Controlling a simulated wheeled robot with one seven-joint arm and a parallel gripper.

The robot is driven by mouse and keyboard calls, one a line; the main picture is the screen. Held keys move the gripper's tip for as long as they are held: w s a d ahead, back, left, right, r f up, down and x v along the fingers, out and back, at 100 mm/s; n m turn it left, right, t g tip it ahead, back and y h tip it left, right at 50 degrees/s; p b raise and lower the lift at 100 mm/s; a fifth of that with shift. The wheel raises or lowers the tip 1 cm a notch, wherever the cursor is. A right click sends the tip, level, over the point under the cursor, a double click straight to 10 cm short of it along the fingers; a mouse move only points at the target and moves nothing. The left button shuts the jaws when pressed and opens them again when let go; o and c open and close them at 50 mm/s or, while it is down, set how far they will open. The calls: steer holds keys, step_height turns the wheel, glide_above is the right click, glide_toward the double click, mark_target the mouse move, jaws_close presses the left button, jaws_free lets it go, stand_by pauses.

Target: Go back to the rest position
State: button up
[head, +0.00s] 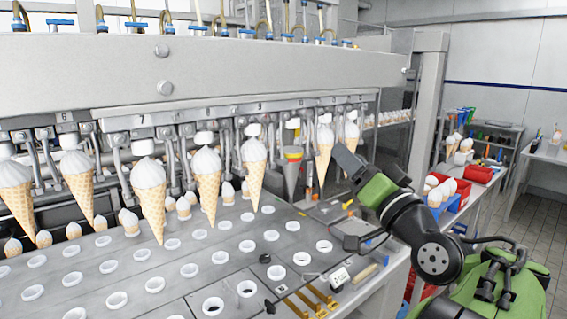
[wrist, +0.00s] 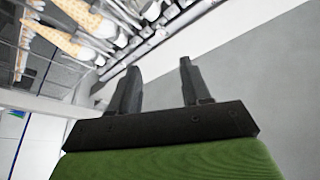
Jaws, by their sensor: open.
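My gripper (wrist: 160,82) is open and empty in the wrist view, its two dark fingers apart with nothing between them. In the head view my green and black arm comes in from the right, with its end close to the machine's right end. Several ice cream cones (head: 208,185) with white tops hang in a row under the machine's grey beam (head: 200,75). Cones also show at the upper left of the wrist view (wrist: 62,40). A grey cone-shaped piece with a yellow and red band (head: 293,170) hangs among them, left of my gripper.
A grey plate (head: 140,275) with several white-rimmed holes lies below the cones. Loose tools, including a wooden-handled one (head: 366,273), lie near its right edge. A side bench with a red bin (head: 456,196) stands behind my arm. Floor (head: 535,215) shows at right.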

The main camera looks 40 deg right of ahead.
steer(key=w+a+f+n+g+y, duration=0.2)
steer(key=w+a+f+n+g, duration=0.15)
steer(key=a+f, duration=0.45)
steer(key=w+a+f+n+g+y, duration=0.2)
steer(key=w+a+f+g+y, duration=0.15)
steer(key=a+f, duration=0.4)
steer(key=s+a+f+n+g, duration=0.1)
steer(key=s+a+f+g, duration=0.3)
steer(key=s, duration=0.5)
steer(key=s+a+f+n+g, duration=0.2)
steer(key=s+a+f+g, duration=0.2)
steer(key=s+a+f, duration=0.3)
steer(key=shift+s+f+g+h, duration=0.45)
steer(key=shift+s+f, duration=0.1)
steer(key=shift+s, duration=0.7)
steer(key=shift+a+n, duration=0.1)
steer(key=shift+n, duration=0.15)
